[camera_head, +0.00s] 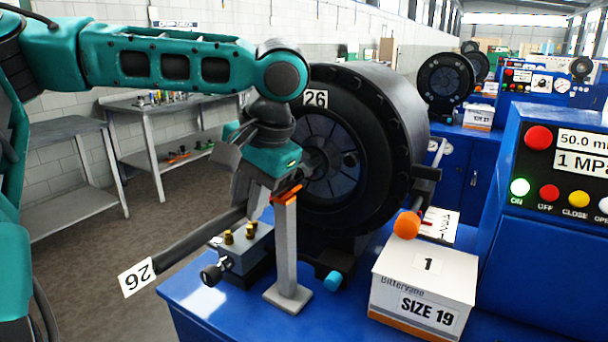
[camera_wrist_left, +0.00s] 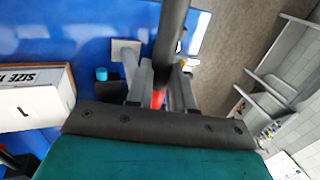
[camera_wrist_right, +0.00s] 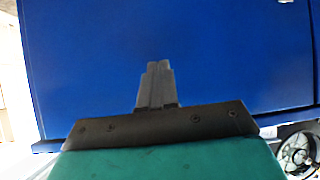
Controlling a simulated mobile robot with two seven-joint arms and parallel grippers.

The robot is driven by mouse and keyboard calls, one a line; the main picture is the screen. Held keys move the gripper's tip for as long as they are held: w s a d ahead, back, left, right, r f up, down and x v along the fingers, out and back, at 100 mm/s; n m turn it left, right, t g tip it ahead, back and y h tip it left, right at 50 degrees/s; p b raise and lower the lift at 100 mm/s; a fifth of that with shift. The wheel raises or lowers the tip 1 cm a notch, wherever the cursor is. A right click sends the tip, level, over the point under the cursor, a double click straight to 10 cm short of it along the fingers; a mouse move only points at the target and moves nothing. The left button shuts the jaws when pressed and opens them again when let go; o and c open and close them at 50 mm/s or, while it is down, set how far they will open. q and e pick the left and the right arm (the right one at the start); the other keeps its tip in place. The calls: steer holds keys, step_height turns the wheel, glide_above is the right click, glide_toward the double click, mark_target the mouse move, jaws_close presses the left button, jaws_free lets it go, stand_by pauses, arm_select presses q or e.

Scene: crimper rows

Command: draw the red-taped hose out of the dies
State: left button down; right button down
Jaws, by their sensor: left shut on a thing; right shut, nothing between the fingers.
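A black hose (camera_head: 190,243) with a white tag "26" at its free end slants up to my left gripper (camera_head: 256,192). The left gripper is shut on the hose in front of the crimper's black round head (camera_head: 392,150). In the left wrist view, the hose (camera_wrist_left: 172,38) runs between the fingers, with red tape (camera_wrist_left: 158,98) showing at the grip. The dies (camera_head: 330,150) form a grey disc inside the head. My gripper and wrist hide whether the hose's other end is still in them. My right gripper (camera_wrist_right: 157,70) is shut and empty, facing a blue panel (camera_wrist_right: 230,50).
A grey post (camera_head: 287,245) with an orange top stands close beside the left gripper. A small block with brass fittings (camera_head: 240,247) is below the hose. A "SIZE 19" box (camera_head: 425,285) and the control panel (camera_head: 560,165) stand to the right. Shelved tables (camera_head: 165,118) are behind left.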

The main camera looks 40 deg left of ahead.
arm_select(q)
steer(key=shift+r, duration=0.15)
steer(key=shift+r, duration=3.4)
